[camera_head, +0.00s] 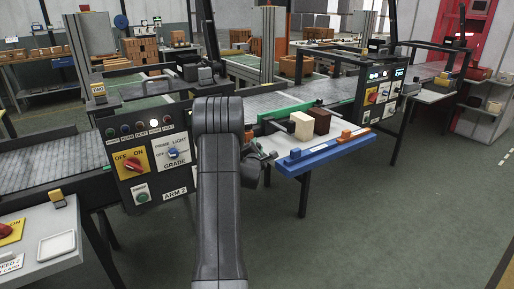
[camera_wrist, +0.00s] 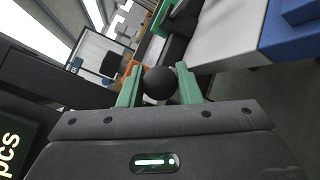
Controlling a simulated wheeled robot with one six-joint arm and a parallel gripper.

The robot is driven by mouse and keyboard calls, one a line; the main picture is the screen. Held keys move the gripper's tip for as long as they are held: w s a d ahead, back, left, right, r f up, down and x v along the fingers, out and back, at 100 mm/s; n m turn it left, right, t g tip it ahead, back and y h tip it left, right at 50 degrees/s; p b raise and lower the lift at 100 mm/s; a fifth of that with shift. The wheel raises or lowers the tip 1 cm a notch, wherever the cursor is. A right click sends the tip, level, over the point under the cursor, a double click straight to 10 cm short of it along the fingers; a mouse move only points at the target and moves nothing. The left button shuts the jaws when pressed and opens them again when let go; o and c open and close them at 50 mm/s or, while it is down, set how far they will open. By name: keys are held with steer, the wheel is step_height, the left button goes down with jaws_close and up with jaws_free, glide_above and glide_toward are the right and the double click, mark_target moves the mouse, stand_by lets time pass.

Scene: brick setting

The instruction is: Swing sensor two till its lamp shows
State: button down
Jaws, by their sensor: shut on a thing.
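My gripper (camera_wrist: 159,76) has its two green fingers shut on a black ball knob (camera_wrist: 158,84) in the wrist view. What the knob is fixed to is hidden behind it. In the head view my gripper (camera_head: 261,153) is mostly hidden behind my arm, by the left end of the blue-edged shelf. No readable label shows which part is sensor two. The near control panel (camera_head: 150,155) has a row of small lamps (camera_head: 139,127), one of them whitish. The farther panel (camera_head: 382,88) has bright white lamps.
A blue-edged shelf (camera_head: 325,152) holds a cream block (camera_head: 302,125), a dark brown block (camera_head: 319,120) and small orange and blue pieces. Conveyors run left and right behind the panels. A side table (camera_head: 38,222) with a white tray stands front left. The floor at right is clear.

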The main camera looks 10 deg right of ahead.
steer(key=shift+d+f+y+b, duration=0.2)
steer(key=shift+d+y+b, duration=0.1)
steer(key=shift+b, duration=0.8)
steer(key=shift+w+d+r+n+y+b, duration=0.1)
steer(key=shift+n+y+b, duration=0.25)
steer(key=shift+b, duration=0.2)
steer(key=shift+r, duration=0.1)
steer(key=c, duration=1.1)
jaws_free()
steer(key=b+v, duration=0.1)
steer(key=v, duration=1.2)
steer(key=shift+s, duration=0.4)
steer(key=shift+w, duration=0.1)
